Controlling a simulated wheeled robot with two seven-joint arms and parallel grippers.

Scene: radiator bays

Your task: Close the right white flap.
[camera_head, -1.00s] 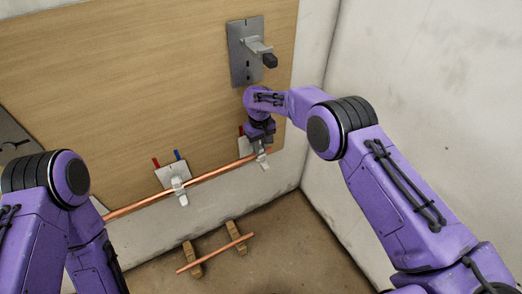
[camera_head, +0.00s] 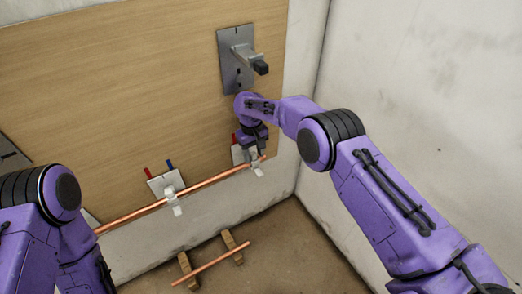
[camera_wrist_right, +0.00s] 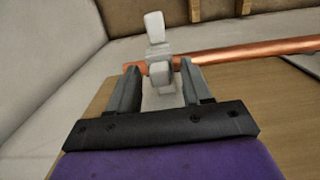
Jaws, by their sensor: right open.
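The right white flap (camera_head: 257,170) is on a white pipe clip at the right end of a copper pipe. In the right wrist view the flap (camera_wrist_right: 155,27) stands up, tilted away from the clip body (camera_wrist_right: 161,73), so it is open. My right gripper (camera_head: 255,151) is at this clip, pointing down at it. Its fingers (camera_wrist_right: 160,66) are open, one each side of the clip body, with the flap beyond the fingertips. I cannot tell whether they touch the clip. My left arm shows at the left edge, its gripper out of view.
The copper pipe (camera_head: 140,212) runs along the lower wooden board (camera_head: 110,90). A second white clip (camera_head: 174,196) sits mid-pipe. A grey bracket (camera_head: 238,60) juts out above my right gripper. A wall is close on the right. Another pipe (camera_head: 213,264) lies on wooden blocks on the floor.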

